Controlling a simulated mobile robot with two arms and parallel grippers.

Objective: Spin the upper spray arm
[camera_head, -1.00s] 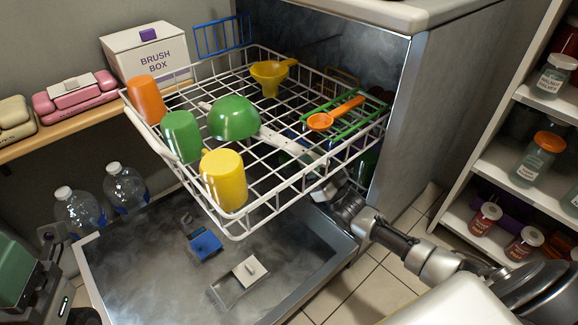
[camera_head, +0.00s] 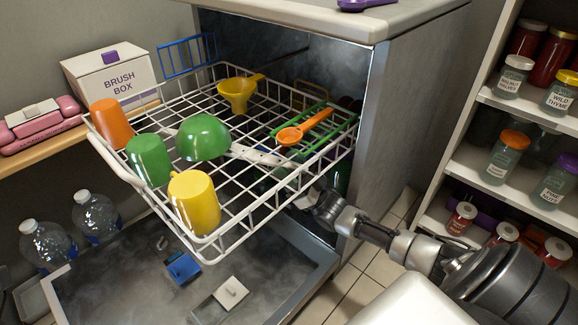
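The upper spray arm (camera_head: 257,156) is a pale bar under the white wire upper rack (camera_head: 133,178). It shows through the wires to the right of the green bowl, which hides part of it. The rack is pulled out of the dishwasher (camera_head: 362,160). My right gripper (camera_head: 300,191) is below the rack's right front side, close to the spray arm's right end. Wires partly cover its fingers, so I cannot tell whether it is open or touches the arm. My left gripper is not in view.
The rack holds an orange cup (camera_head: 110,124), a green cup (camera_head: 150,160), a yellow cup (camera_head: 195,203), a green bowl (camera_head: 203,138), a yellow funnel (camera_head: 237,94) and an orange spoon (camera_head: 305,128). The open door (camera_head: 130,285) lies below. A jar shelf (camera_head: 472,165) stands right.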

